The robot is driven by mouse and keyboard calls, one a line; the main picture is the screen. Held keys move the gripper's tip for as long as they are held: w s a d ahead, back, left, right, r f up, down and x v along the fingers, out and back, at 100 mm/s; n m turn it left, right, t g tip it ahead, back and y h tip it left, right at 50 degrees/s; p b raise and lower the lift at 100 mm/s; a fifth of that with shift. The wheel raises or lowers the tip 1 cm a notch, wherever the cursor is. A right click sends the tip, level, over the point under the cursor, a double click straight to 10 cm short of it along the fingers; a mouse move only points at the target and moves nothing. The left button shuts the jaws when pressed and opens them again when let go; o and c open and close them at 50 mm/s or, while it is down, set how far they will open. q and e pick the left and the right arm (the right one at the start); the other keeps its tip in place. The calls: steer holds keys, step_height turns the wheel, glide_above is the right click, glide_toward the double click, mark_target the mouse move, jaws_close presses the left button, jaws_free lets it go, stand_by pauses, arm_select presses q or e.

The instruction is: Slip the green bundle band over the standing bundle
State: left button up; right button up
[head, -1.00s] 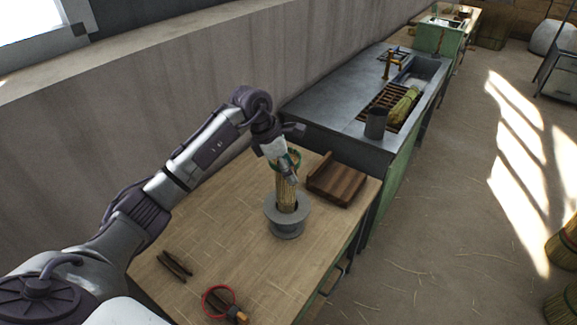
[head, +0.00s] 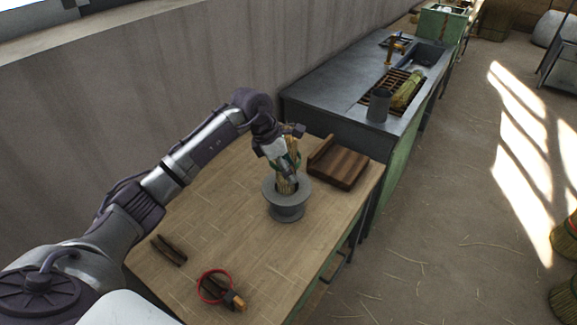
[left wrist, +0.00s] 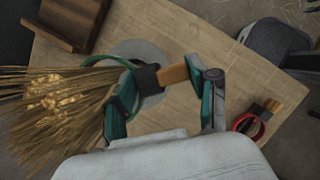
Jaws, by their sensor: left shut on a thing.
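The standing bundle (head: 284,187) is tan straw upright in a grey pot (head: 287,207) on the wooden table. In the left wrist view its splayed straw ends (left wrist: 50,105) fill the left side. My left gripper (head: 287,172) is at the bundle, above the pot rim. It is shut on the green bundle band (left wrist: 98,59), holding it by a tan tab (left wrist: 173,75) between the teal fingers. The band's loop lies at the bundle, partly hidden by straw and a finger. I cannot tell whether it fully encircles the straw. My right gripper is not in view.
A brown wooden tray (head: 338,165) stands behind the pot. A red ring (head: 199,287) and an orange-tipped tool (head: 234,299) lie at the table's front. Dark tools (head: 169,250) lie left. A grey sink counter (head: 330,100) adjoins the table; a wall runs behind.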

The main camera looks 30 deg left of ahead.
arm_select(q)
steer(key=shift+f+b, duration=3.65)
steer(key=shift+f, duration=1.3)
steer(key=shift+b, duration=0.3)
steer(key=o, duration=1.2)
steer(key=shift+r, duration=0.1)
